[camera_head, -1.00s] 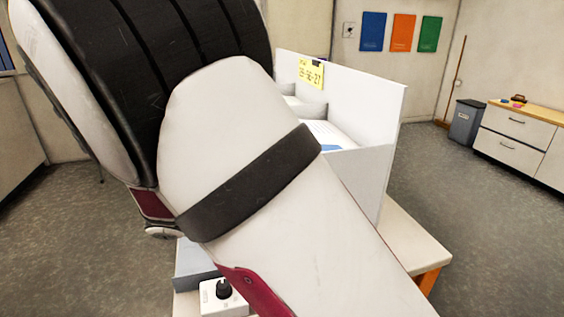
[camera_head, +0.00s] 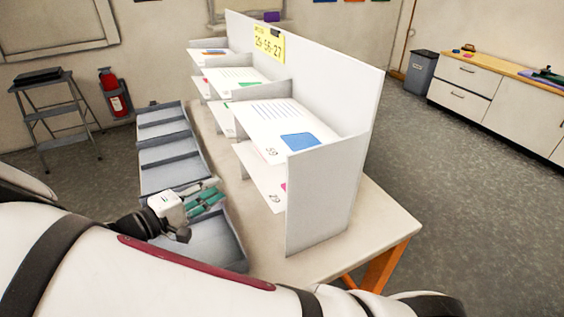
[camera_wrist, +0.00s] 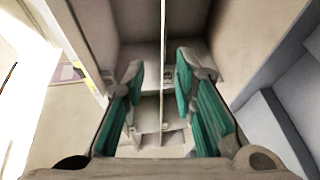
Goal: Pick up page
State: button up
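White pages lie in the compartments of a white shelf unit (camera_head: 335,205) on the table. The nearest upper page (camera_head: 268,112) has text lines, a blue block and a number that looks like 59. A lower page (camera_head: 262,178) is marked 29, with a bit of pink at its edge. Farther pages, such as one with green (camera_head: 233,77), sit behind. My gripper (camera_head: 207,196) has green finger pads and hangs over the nearest grey tray, left of the shelf. In the wrist view my gripper (camera_wrist: 158,80) is open, with nothing held between the fingers.
Grey trays (camera_head: 165,150) line the table's left side. A yellow number sign (camera_head: 269,42) is on the shelf's tall back panel. The table (camera_head: 385,225) is bare at its right corner. A step stool (camera_head: 55,110) and fire extinguisher (camera_head: 114,93) stand at the far left.

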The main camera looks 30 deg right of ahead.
aim_at(271, 181)
jog(key=x, duration=1.2)
jog(key=shift+w+f, duration=0.15)
grip_shut()
